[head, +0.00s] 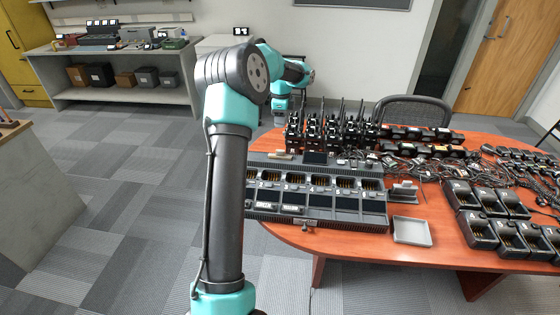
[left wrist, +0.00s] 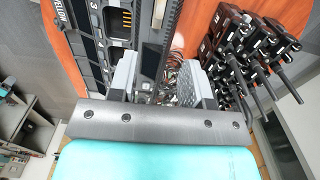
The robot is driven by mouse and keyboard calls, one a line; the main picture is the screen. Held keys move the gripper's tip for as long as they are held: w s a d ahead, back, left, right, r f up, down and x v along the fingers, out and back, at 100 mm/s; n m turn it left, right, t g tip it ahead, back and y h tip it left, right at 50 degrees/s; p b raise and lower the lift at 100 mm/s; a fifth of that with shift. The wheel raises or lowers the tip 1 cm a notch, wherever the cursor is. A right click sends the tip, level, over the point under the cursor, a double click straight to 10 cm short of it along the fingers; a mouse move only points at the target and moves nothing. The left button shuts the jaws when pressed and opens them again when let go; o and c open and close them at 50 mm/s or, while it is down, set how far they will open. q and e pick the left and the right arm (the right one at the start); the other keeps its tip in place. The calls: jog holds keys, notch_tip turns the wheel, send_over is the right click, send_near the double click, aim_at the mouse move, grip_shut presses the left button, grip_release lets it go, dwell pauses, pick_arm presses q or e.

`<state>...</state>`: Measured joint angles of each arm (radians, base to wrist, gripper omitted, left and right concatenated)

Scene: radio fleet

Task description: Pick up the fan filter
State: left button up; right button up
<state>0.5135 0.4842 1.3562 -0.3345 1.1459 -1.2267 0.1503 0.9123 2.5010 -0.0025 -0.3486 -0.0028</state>
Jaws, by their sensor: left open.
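A long dark multi-bay charger (head: 262,188) lies on the table, with a raised strip along its back. A small black rectangular panel (head: 315,157) sits on that strip and looks like the fan filter, though I cannot be sure. In the left wrist view a dark panel (left wrist: 150,60) shows between the fingers, probably the same piece. My left gripper (left wrist: 158,82) is open, its two grey fingers on either side of the strip; contact cannot be told. In the head view my left wrist (head: 282,103) is beyond the charger's back left. My right gripper is not in view.
Handheld radios (head: 325,130) with upright antennas stand close behind the charger. A grey tray (head: 412,231) and a small grey holder (head: 404,192) lie to its right. Smaller chargers (head: 480,230) and tangled cables (head: 425,170) fill the table's right side.

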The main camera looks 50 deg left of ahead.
pick_arm(q)
send_over(280, 151)
jog(key=f, duration=1)
jog(key=shift+w, duration=0.25)
jog(key=shift+a+f, duration=0.15)
jog(key=shift+f, duration=2.45)
grip_shut()
